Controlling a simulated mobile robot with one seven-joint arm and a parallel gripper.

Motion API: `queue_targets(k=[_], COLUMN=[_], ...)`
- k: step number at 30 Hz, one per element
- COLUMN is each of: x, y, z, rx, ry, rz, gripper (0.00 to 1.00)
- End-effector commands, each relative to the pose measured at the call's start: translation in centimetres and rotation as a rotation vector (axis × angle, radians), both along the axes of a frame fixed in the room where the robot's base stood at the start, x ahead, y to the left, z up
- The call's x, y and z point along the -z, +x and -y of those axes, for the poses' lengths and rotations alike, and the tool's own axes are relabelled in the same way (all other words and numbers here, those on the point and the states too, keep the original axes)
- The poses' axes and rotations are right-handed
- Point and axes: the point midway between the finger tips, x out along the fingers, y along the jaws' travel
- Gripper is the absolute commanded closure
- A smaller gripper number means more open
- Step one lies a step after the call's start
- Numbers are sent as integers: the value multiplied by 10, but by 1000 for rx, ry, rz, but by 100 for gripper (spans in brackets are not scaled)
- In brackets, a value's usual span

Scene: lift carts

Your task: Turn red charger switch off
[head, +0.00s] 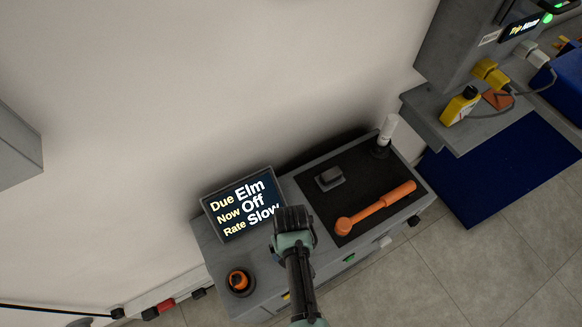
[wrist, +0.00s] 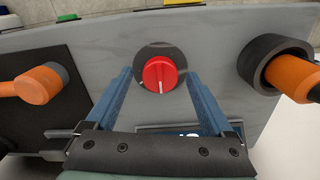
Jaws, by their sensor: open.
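The red switch (wrist: 156,80) is a round knob on a dark disc on the grey panel in the wrist view. A thin white line on it runs roughly up and down in the picture. My gripper (wrist: 158,74) is open, with one blue finger on each side of the knob and visible gaps to it. I cannot tell whether the fingertips are level with the knob. In the head view my gripper (head: 292,218) is over the grey cart top (head: 215,258) and hides the knob. The screen (head: 238,208) beside it reads "Due Elm, Now Off, Rate Slow".
An orange-topped round holder (head: 240,281) stands left of my gripper. A dark mat (head: 350,170) with an orange tool (head: 376,207) and a dark block (head: 329,178) lies to the right. A white-topped bottle (head: 387,132) stands at the mat's far corner.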

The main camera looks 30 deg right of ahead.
Motion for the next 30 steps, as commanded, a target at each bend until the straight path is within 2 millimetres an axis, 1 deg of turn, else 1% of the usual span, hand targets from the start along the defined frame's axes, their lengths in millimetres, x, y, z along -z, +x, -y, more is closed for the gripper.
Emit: queue_targets(k=[5,12,16,19,22,30], x=[-31,-81,-103,-114,-119,-121], y=[1,1,1,1,0,0], z=[0,0,0,0,0,0], rx=[-1,-1,-1,-1,-1,-1], ry=[-2,-2,-2,0,0,0], rz=[4,5,5,3,2,1], gripper=[14,14,14,14,14,14])
